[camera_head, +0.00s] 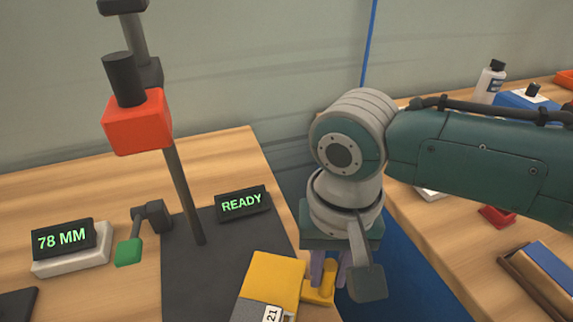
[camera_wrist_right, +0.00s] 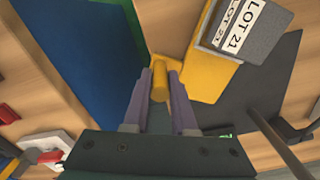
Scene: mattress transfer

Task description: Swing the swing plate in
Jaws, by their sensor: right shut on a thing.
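The yellow swing plate (camera_head: 272,274) lies at the bottom centre of the head view, at the right edge of a dark base plate (camera_head: 205,270). A grey block (camera_wrist_right: 255,32) labelled LOT 21 sits on it. The plate's yellow handle (camera_head: 320,294) sticks out to the right. My right gripper (camera_head: 328,272) comes down on this handle and is shut on it. In the right wrist view, the purple fingers (camera_wrist_right: 163,88) stand on either side of the yellow knob (camera_wrist_right: 165,68). My left gripper is in neither view.
A post with a red head (camera_head: 137,122) rises from the dark base. A READY display (camera_head: 243,202), a green-tipped lever (camera_head: 128,251) and a 78 MM display (camera_head: 65,240) stand nearby. A blue strip (camera_head: 415,275) separates this table from the right one, which holds a bottle (camera_head: 490,82).

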